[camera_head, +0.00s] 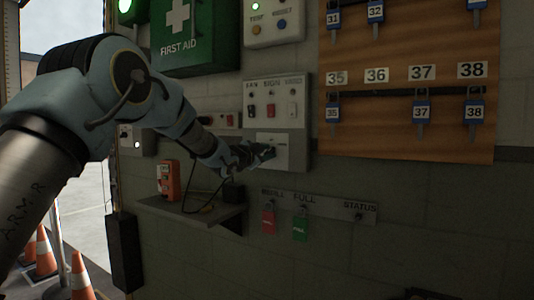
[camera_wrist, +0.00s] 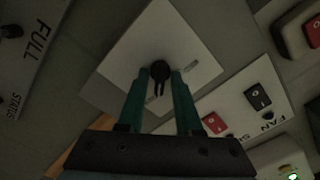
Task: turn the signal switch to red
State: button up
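A grey switch panel (camera_head: 303,138) hangs on the wall with labelled switches, one of them under a partly legible label that may read SIGNAL. A white plate (camera_head: 285,140) sits low on it, and the wrist view shows a white plate (camera_wrist: 130,50) bearing a dark knob (camera_wrist: 160,68). My gripper (camera_head: 268,153) is at this plate. In the wrist view its two teal fingers (camera_wrist: 160,80) stand apart on either side of the knob. A gap shows around the knob's lower part; contact at the tips cannot be made out. The knob's setting is not readable.
A shelf (camera_head: 190,213) with an orange device (camera_head: 168,180) stands below left. A rail (camera_head: 335,207) with red and green tags is below the panel. A key board (camera_head: 405,120) hangs to the right, a first-aid box (camera_head: 195,35) above left. Cones (camera_head: 80,275) stand lower left.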

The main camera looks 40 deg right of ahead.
grip_shut()
jog(key=n, duration=0.5)
jog(key=shift+w+n, duration=0.15)
jog(key=shift+n, duration=0.25)
jog(key=n+p, duration=0.1)
jog(key=n, duration=0.2)
jog(key=shift+n, duration=0.3)
jog(key=n, duration=0.3)
jog(key=shift+n, duration=0.3)
jog(key=n, duration=0.3)
jog(key=shift+f+n, duration=0.1)
jog(key=shift+n, duration=0.2)
jog(key=shift+n+b, duration=0.5)
jog(key=shift+n, duration=1.1)
